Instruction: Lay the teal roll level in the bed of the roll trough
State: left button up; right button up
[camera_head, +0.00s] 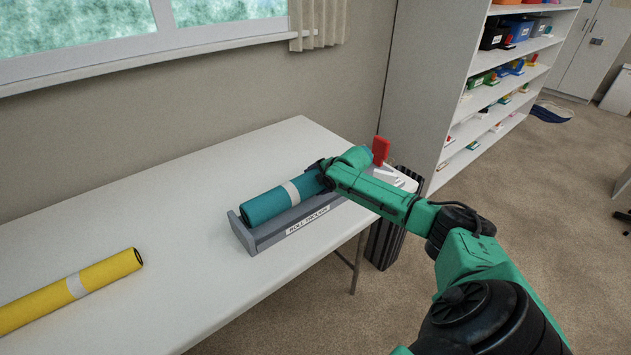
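The teal roll (265,207), with a pale band round its middle, lies lengthwise along the grey roll trough (247,237), which is labelled "ROLL TROUGH" on its front wall. The roll's left end shows above the trough's left end; I cannot tell whether its whole underside touches the bed. My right gripper (322,177) is at the roll's right part, its dark fingers against or around it. My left gripper is not in view.
A yellow roll (105,273) with a pale band lies at the left of the white table (180,215). A red upright piece (380,150) stands beyond my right wrist. White shelves (500,90) stand at the right. The table between the yellow roll and the trough is clear.

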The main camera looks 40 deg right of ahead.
jog(key=shift+f, duration=0.3)
jog(key=o, duration=1.4)
jog(key=shift+f, duration=0.1)
jog(key=shift+r+p, duration=0.85)
jog(key=shift+r, duration=0.4)
jog(key=shift+f+b, duration=0.7)
jog(key=shift+f, duration=0.25)
